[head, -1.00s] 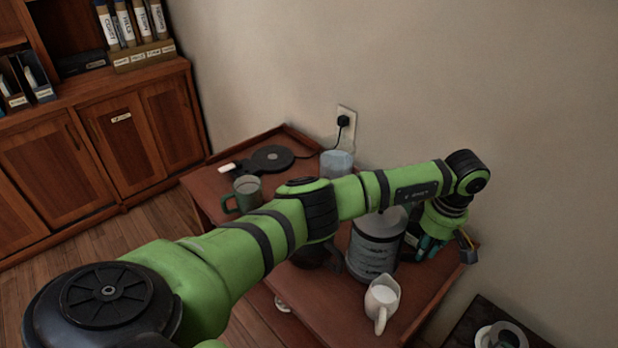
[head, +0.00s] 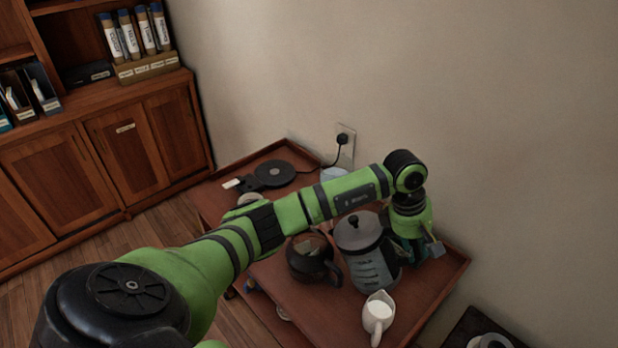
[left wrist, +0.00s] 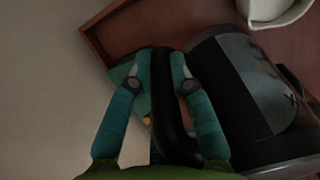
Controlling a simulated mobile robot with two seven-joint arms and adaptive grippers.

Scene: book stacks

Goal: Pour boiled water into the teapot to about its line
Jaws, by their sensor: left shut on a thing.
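The kettle (head: 366,262) is a grey-lidded jug with a marked clear window, at the right of the wooden tray table. It leans left in the head view, its lid toward the teapot. My left gripper (head: 418,250) is on its right side; in the left wrist view its teal fingers (left wrist: 165,85) are shut on the black kettle handle (left wrist: 172,125), with the kettle body (left wrist: 235,75) beside them. The dark round teapot (head: 303,262) stands just left of the kettle. Its line and water level cannot be made out. My right gripper is not in view.
A white milk jug (head: 378,312) stands in front of the kettle. A black round base (head: 275,173) with a cord to the wall socket sits at the back. A pale blue cup (head: 333,174) is partly behind my arm. The table has a raised rim (head: 455,278).

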